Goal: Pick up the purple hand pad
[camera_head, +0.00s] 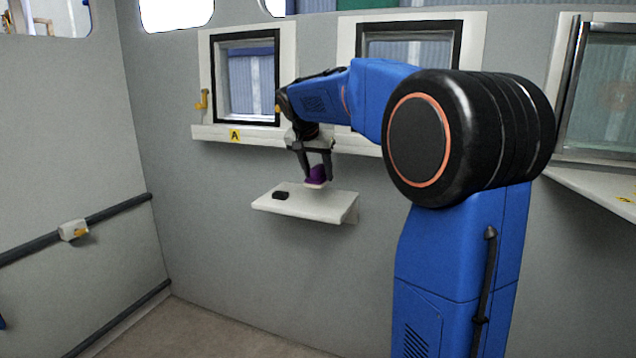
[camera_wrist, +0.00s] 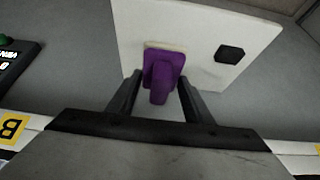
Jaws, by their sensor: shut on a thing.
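The purple hand pad (camera_head: 317,174) is between the fingers of my gripper (camera_head: 317,166), over the small white shelf (camera_head: 330,207) on the wall. In the wrist view the purple hand pad (camera_wrist: 162,74) shows a purple grip and a thin pale layer at its far edge. My gripper (camera_wrist: 160,98) is shut on it, one finger on each side. The head view does not clearly show whether the pad touches the shelf or is just above it.
A small black block (camera_head: 280,195) lies on the shelf left of the pad. A window (camera_head: 249,80) with a white sill and yellow "A" label (camera_head: 234,136) is above. A dark rail (camera_head: 110,211) runs along the left wall. Floor at lower left is clear.

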